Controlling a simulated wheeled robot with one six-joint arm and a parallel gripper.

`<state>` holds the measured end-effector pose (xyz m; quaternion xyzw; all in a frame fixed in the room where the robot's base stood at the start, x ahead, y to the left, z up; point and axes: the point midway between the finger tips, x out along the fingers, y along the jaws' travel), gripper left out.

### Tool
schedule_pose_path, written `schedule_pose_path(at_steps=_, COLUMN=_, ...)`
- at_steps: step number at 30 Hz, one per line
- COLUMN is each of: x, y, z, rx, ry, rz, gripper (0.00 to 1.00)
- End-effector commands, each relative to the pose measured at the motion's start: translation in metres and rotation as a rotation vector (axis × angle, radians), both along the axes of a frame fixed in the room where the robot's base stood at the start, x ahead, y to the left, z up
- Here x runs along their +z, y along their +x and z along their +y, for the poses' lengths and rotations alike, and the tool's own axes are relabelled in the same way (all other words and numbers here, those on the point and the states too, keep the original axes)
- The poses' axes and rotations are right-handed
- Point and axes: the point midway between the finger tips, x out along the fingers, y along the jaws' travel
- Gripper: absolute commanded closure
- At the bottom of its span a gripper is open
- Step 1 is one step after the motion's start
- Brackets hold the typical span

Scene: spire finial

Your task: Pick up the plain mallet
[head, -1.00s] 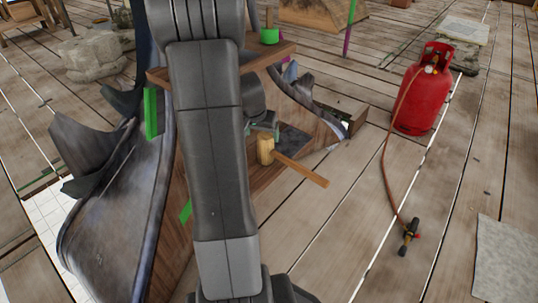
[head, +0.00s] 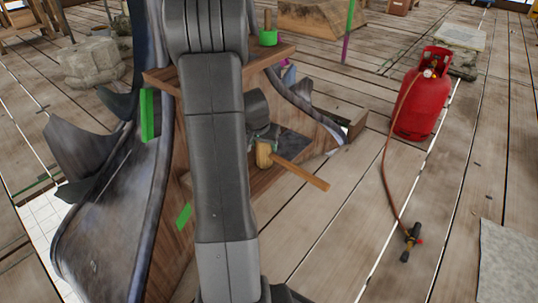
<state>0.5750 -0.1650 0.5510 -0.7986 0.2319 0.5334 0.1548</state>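The plain mallet (head: 301,173) has a pale wooden head and a straight handle. It lies on the lower wooden shelf (head: 264,184), its handle sticking out past the edge to the right. My gripper (head: 263,137) points down at the mallet head from just above. Its fingers look spread and open, with the tips close around the top of the head; contact cannot be made out. My arm hides part of the shelf to the left. A second tool with a bright green part (head: 268,38) stands on the upper shelf.
The upper shelf (head: 275,56) juts out above and behind my gripper. Dark curved metal sheets (head: 105,225) flank the wooden structure. A red gas cylinder (head: 421,100) with a hose and torch (head: 411,241) is to the right.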

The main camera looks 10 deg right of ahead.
Motion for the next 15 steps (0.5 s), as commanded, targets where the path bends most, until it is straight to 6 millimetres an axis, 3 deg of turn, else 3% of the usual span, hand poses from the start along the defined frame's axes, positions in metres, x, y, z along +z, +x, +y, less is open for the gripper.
schedule_pose_path(at_steps=1, x=-0.0001, y=-0.0001, z=0.0002, rx=0.0, ry=0.0, rz=0.0, gripper=0.59)
schedule_pose_path(at_steps=3, x=-0.0001, y=-0.0002, z=0.0002, rx=0.0, ry=0.001, rz=0.001, gripper=0.73)
schedule_pose_path(at_steps=4, x=0.0008, y=0.0003, z=0.0001, rx=0.0, ry=0.0, rz=-0.001, gripper=0.75)
schedule_pose_path(at_steps=15, x=0.0067, y=0.0005, z=0.0001, rx=0.0, ry=0.0, rz=-0.002, gripper=0.75)
